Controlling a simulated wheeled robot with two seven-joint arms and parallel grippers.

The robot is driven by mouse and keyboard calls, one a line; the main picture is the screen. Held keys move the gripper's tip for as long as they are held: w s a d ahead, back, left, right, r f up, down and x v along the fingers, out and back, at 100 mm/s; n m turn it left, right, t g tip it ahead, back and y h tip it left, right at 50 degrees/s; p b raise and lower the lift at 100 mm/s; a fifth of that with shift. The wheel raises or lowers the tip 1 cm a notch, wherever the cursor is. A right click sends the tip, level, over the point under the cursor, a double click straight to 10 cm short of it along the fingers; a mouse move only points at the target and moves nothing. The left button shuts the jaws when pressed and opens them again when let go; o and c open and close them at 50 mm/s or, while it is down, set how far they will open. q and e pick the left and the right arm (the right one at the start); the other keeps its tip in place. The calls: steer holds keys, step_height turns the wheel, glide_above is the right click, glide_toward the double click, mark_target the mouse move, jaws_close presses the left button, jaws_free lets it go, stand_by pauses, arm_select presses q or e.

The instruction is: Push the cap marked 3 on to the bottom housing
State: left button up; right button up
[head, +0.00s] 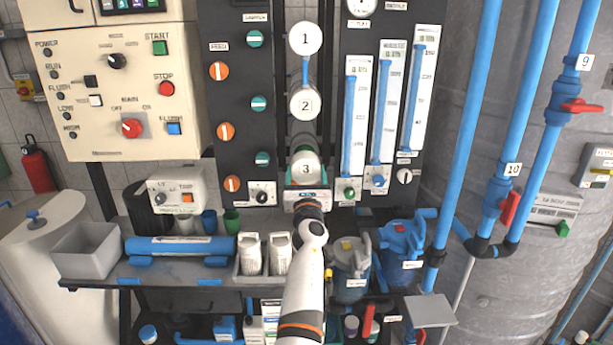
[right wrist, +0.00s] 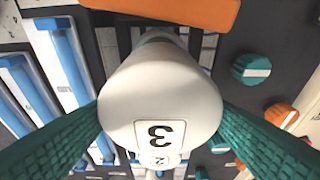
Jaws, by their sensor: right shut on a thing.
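The white round cap marked 3 (head: 305,169) is at the bottom of a column of three caps on the dark rack. In the right wrist view the cap (right wrist: 160,103) fills the middle, its 3 upside down, between the teal ribbed fingers. My right gripper (head: 305,183) is shut on this cap, a finger on each side. The bottom housing is mostly hidden behind the cap and gripper, and I cannot tell whether the cap touches it. My left gripper is not in view.
Caps marked 1 (head: 305,38) and 2 (head: 306,103) sit above. Orange and teal knobs (head: 226,132) line the left panel; flow meters (head: 383,115) stand to the right. Below is a shelf with a blue cylinder (head: 180,247), white bottles (head: 249,254) and blue pumps (head: 402,240).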

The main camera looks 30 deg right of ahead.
steer(key=shift+w+d, duration=0.2)
steer(key=shift+w, duration=0.05)
stand_by(0.3)
stand_by(0.7)
steer(key=shift+w+d+b, duration=0.15)
steer(key=shift+w+b, duration=0.1)
steer(key=shift+b, duration=0.1)
stand_by(0.3)
steer(key=shift+w+d+f, duration=0.1)
steer(key=shift+w+d, duration=0.05)
steer(key=shift+w, duration=0.05)
steer(key=shift+w+d+b, duration=0.35)
steer(key=shift+w+b, duration=0.2)
steer(key=shift+w+d+b, duration=0.3)
steer(key=shift+w+b, duration=0.2)
steer(key=shift+w, duration=0.1)
steer(key=shift+w+d, duration=0.1)
stand_by(0.5)
steer(key=shift+w+d+b, duration=0.25)
steer(key=shift+w+b, duration=0.25)
steer(key=shift+b, duration=0.1)
stand_by(0.5)
steer(key=o, duration=1.1)
